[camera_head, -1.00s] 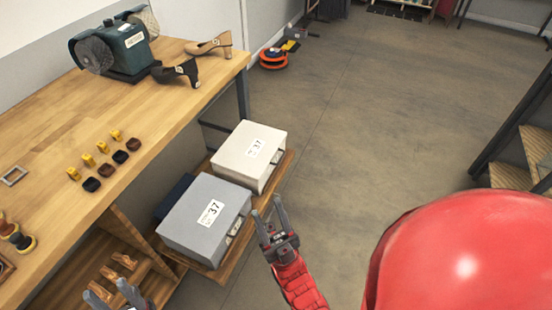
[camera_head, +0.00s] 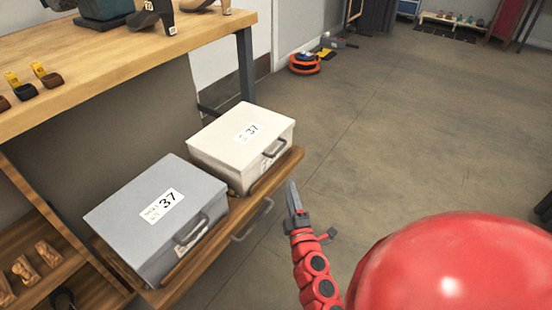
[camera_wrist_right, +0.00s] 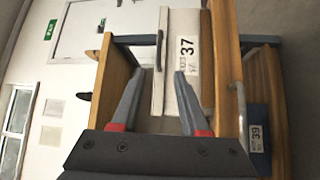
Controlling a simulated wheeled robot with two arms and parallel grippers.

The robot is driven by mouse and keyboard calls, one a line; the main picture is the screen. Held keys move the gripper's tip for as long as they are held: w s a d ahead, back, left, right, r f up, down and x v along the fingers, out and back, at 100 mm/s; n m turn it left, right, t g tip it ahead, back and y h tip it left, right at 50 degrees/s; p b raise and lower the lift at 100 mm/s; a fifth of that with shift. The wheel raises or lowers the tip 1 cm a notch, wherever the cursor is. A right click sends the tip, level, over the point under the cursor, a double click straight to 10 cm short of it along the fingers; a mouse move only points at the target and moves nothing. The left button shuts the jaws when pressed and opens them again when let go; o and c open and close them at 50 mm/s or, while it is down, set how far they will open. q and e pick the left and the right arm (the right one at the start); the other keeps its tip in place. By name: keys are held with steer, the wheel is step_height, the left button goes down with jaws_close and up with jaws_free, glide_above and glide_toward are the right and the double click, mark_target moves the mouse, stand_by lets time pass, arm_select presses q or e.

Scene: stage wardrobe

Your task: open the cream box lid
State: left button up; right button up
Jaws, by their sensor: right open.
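The cream box (camera_head: 232,146) has its lid shut, with a "37" label on top and a handle (camera_head: 274,149) on its front side. It sits at the far end of a wooden pull-out shelf (camera_head: 262,188). My right gripper (camera_head: 293,200) is in front of the shelf, to the right of and nearer than the cream box, apart from it. In the right wrist view, which is turned sideways, my open right gripper (camera_wrist_right: 160,80) points toward a pale box (camera_wrist_right: 180,45) with a "37" label, with nothing between its fingers. My left gripper is out of view.
A grey box (camera_head: 130,215), also labelled "37", sits beside the cream box on the same shelf. The workbench (camera_head: 120,60) stands above and behind. A blue box (camera_wrist_right: 257,120) labelled "39" shows below in the wrist view. Open floor (camera_head: 400,150) lies to the right.

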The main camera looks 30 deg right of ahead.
mark_target(279, 149)
steer(key=x, duration=1.7)
steer(key=shift+w+r, duration=0.15)
steer(key=shift+r, duration=0.05)
jaws_close()
stand_by(0.7)
